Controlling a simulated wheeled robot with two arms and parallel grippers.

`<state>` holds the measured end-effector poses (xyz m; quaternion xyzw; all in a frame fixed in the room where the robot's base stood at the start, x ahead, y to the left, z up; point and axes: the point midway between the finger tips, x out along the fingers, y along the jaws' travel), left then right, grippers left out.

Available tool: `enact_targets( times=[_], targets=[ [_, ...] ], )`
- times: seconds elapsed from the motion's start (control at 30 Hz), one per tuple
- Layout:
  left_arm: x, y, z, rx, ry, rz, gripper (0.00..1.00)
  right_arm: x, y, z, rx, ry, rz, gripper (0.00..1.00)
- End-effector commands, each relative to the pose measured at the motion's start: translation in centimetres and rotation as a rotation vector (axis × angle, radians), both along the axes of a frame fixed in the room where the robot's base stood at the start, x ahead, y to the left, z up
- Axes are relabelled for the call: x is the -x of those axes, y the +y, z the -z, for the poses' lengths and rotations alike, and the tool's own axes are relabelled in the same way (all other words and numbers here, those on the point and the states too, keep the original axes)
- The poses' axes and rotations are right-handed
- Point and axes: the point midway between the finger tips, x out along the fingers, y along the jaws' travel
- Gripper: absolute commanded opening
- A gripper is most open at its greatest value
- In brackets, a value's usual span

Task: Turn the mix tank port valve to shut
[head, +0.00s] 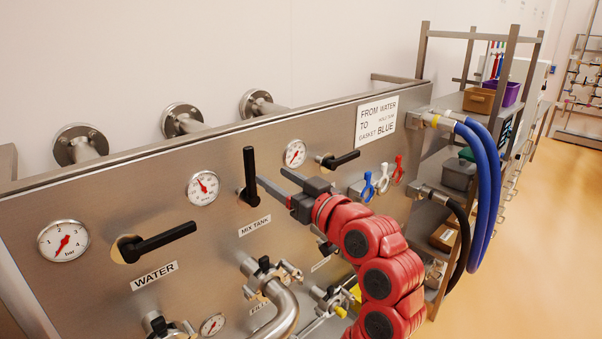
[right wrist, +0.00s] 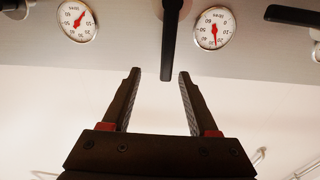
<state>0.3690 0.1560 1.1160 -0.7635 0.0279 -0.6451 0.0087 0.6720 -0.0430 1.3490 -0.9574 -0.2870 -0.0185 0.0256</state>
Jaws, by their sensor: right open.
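The mix tank port valve has a black lever handle (head: 250,172) that stands upright above the MIX TANK label (head: 254,226) on the steel panel. In the right wrist view, which is upside down, the handle (right wrist: 171,45) hangs from the top, its free end between the two fingertips in the picture. My right gripper (head: 270,175) is open, its fingers pointing at the handle from the right; it also shows in the right wrist view (right wrist: 159,72). I cannot tell whether a finger touches the handle. My left gripper is not in view.
The water valve handle (head: 160,242) and another black handle (head: 342,158) lie roughly level on either side. Gauges (head: 203,188) sit between the valves. Pipe fittings (head: 270,278) stick out below. Coloured clamps (head: 383,178) and blue hoses (head: 482,190) are to the right.

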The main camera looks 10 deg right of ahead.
Motion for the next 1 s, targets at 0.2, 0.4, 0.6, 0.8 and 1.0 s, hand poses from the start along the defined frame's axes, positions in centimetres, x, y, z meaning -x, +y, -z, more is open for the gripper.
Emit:
enact_targets(
  times=[0.2,0.4,0.6,0.8,1.0],
  targets=[
    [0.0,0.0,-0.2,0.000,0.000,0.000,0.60,1.1,1.3,-0.2,0.065,0.021,-0.050,0.60],
    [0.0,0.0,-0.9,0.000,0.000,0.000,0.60,-0.9,2.8,-0.2,0.064,0.026,-0.051,0.60],
    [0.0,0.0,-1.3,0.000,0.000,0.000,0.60,-3.5,4.6,-0.1,0.062,0.021,-0.048,0.60],
    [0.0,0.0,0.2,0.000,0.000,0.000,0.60,-5.3,5.8,0.0,0.061,0.019,-0.047,0.60],
    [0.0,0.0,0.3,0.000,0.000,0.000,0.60,-6.0,6.3,0.0,0.060,0.022,-0.046,0.60]
  ],
)
